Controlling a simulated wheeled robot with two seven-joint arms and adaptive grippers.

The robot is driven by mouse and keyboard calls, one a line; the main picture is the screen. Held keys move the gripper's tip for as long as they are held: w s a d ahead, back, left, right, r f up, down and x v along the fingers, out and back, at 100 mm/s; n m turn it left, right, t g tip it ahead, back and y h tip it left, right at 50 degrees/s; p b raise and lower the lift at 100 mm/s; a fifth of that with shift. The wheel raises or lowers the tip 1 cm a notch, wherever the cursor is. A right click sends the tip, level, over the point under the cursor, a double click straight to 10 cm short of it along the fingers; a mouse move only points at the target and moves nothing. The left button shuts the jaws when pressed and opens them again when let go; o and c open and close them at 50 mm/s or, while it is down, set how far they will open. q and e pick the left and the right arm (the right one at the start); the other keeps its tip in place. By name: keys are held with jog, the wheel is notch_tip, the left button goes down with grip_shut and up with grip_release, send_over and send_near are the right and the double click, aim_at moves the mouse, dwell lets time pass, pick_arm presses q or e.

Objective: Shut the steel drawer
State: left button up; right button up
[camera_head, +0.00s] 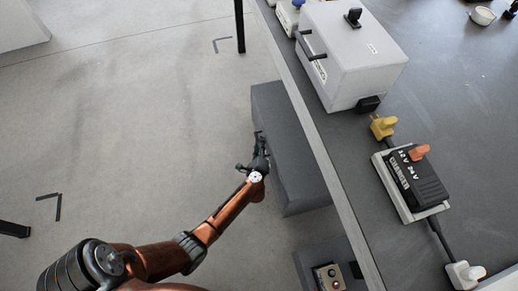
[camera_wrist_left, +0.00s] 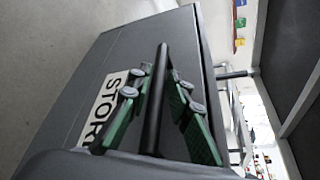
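The grey drawer (camera_head: 290,150) juts out from under the long edge of the table in the head view. In the left wrist view its flat dark front (camera_wrist_left: 85,75) carries a white label (camera_wrist_left: 103,108) reading "STOR", partly hidden by a finger. A dark bar handle (camera_wrist_left: 160,75) runs up the middle of that view. My left gripper (camera_head: 260,138) is at the drawer's front in the head view. In the wrist view its green-padded fingers (camera_wrist_left: 162,75) are open, one on each side of the handle; I cannot tell whether they touch it. My right gripper is not in view.
The grey tabletop (camera_head: 450,130) carries a white box (camera_head: 355,60) and a black charger (camera_head: 415,180) with yellow and orange plugs. A small control box (camera_head: 328,277) sits below the table edge. A black leg (camera_head: 239,25) stands behind.

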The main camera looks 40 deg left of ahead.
pick_arm(q)
jog(key=v, duration=1.1)
jog(key=shift+s+d, duration=0.2)
jog(key=shift+r, duration=0.1)
